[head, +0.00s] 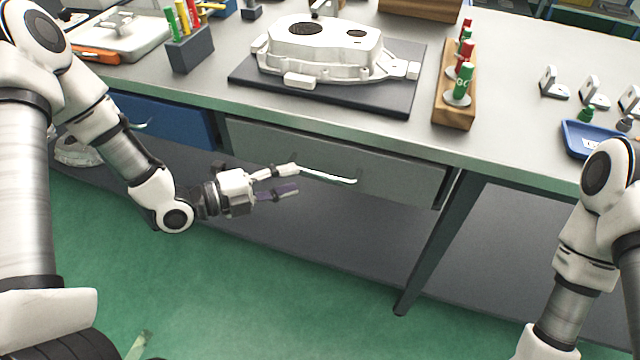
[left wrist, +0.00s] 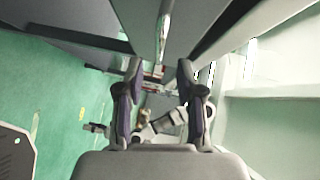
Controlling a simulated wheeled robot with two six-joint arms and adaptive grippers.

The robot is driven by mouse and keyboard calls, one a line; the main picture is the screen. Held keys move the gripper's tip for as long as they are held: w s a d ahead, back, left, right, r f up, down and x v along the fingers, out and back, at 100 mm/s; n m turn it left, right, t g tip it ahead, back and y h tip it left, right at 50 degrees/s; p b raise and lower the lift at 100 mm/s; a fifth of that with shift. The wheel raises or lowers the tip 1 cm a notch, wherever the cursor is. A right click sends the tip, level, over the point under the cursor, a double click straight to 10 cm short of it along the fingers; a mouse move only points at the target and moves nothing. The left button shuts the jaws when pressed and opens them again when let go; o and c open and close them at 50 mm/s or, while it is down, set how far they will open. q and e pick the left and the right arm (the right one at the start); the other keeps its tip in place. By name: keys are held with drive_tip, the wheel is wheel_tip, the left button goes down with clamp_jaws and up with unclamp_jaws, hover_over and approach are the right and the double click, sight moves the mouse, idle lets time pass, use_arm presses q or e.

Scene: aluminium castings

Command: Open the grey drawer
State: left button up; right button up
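The grey drawer (head: 395,182) is under the workbench, its front close under the bench top; it looks closed. Its thin pale bar handle (head: 330,176) runs along the front. My left gripper (head: 298,179) is beside the left end of the handle, with its two fingers apart and nothing between them that I can see in the head view. In the left wrist view, the handle (left wrist: 163,35) lies lengthwise beyond the gap between the open fingertips (left wrist: 160,68). Whether a finger touches the handle cannot be told. My right gripper is out of view.
A blue drawer (head: 170,118) is left of the grey one. On the bench top (head: 340,118), a casting (head: 320,55) lies on a dark mat (head: 250,78), near a wooden marker block (head: 455,110) and a blue tray (head: 575,142). A bench leg (head: 440,245) stands right of the drawer.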

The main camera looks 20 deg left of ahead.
sight(313, 174)
use_arm(q)
drive_tip(key=b+x, duration=0.1)
drive_tip(key=x, duration=0.6)
drive_tip(key=shift+s, duration=0.1)
clamp_jaws()
